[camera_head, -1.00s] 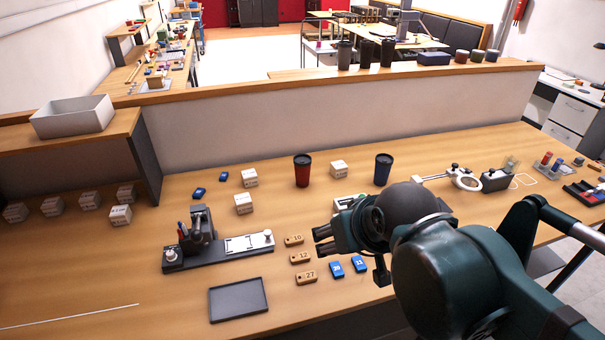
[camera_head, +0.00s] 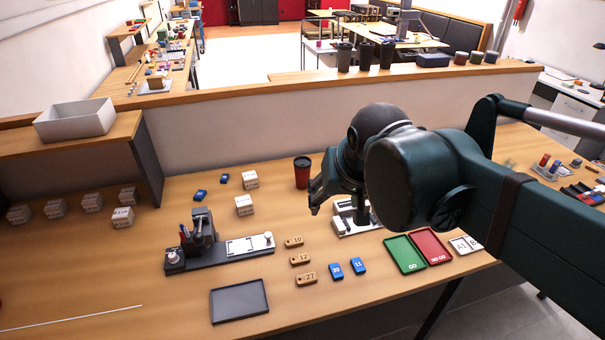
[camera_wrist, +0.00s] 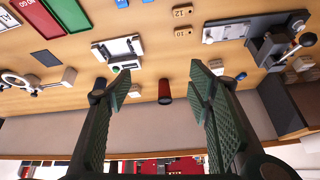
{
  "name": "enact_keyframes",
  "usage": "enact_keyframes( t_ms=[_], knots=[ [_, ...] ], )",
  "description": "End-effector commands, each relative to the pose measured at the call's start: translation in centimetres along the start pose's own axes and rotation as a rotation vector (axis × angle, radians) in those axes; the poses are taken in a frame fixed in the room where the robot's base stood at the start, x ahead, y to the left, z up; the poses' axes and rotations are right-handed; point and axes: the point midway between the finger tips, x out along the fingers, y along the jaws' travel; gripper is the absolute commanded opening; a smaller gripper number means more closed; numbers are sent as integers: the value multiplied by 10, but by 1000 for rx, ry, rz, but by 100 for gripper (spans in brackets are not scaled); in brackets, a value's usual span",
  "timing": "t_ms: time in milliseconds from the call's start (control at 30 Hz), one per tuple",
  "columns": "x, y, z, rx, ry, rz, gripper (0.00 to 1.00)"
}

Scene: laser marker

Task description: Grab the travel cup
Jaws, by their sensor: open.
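A red travel cup with a dark lid (camera_head: 302,174) stands upright on the bench, near the low partition. In the head view my gripper (camera_head: 315,196) is just right of it and nearer the camera, with its fingers apart and empty. In the wrist view, which looks upside down, the red cup (camera_wrist: 165,93) appears between the two spread fingers (camera_wrist: 156,82), farther off and untouched. A blue cup seen earlier is now hidden behind my arm in the head view.
White boxes (camera_head: 244,205) stand left of the cup. A black fixture (camera_head: 205,245), numbered wooden tags (camera_head: 299,259) and green and red trays (camera_head: 404,254) lie nearer. Dark cups (camera_head: 366,56) stand on the partition ledge.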

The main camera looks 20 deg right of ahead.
Motion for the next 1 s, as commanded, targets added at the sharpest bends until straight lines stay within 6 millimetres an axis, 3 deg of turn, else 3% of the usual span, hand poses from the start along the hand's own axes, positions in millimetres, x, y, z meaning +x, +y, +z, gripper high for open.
enact_keyframes(
  t_ms=[467,1000],
  knots=[
    [8,-7,-79,185,-67,72,52],
    [40,-16,-160,398,-120,175,52]
  ],
)
